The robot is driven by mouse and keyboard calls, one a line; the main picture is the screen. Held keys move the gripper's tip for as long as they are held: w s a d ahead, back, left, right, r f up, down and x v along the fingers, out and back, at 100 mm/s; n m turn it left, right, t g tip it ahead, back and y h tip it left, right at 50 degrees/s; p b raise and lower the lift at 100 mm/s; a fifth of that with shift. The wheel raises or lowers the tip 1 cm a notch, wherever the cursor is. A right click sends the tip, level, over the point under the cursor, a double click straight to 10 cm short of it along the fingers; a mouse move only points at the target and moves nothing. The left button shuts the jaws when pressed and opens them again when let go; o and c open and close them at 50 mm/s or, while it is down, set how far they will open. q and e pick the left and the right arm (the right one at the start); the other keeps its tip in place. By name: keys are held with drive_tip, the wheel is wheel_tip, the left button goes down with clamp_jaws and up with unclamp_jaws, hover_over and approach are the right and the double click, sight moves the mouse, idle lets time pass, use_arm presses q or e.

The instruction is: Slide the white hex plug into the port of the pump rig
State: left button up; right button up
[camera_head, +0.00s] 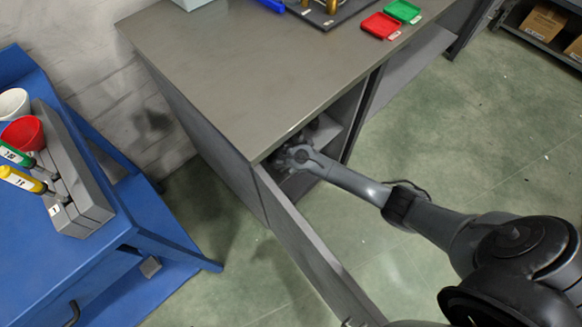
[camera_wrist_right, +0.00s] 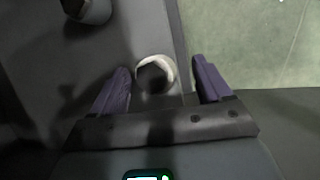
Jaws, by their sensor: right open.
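In the right wrist view, a white piece with a dark hexagonal face (camera_wrist_right: 156,74), which looks like the white hex plug, stands on a grey surface near its edge. My right gripper (camera_wrist_right: 160,66) is open, with one purple-padded finger on each side of this piece. Gaps show between the piece and both fingers. In the head view, my right arm reaches into the open grey cabinet (camera_head: 210,75), whose top and side hide the gripper's tips and the plug. I cannot clearly make out the pump rig or its port. My left gripper is in neither view.
The cabinet door (camera_head: 312,255) hangs open beside my arm. On the cabinet top are red (camera_head: 381,25) and green (camera_head: 403,10) trays and a cropped dark board with brass parts (camera_head: 331,8). A blue bench (camera_head: 60,265) stands left. Another round grey piece (camera_wrist_right: 88,10) is near the plug.

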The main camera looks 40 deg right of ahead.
drive_tip(key=b+x, duration=0.1)
drive_tip(key=x, duration=0.2)
drive_tip(key=shift+s+f, duration=0.1)
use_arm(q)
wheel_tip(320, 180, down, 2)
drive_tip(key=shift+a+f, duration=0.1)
use_arm(e)
drive_tip(key=shift+c, duration=0.3)
drive_tip(key=c, duration=1.2)
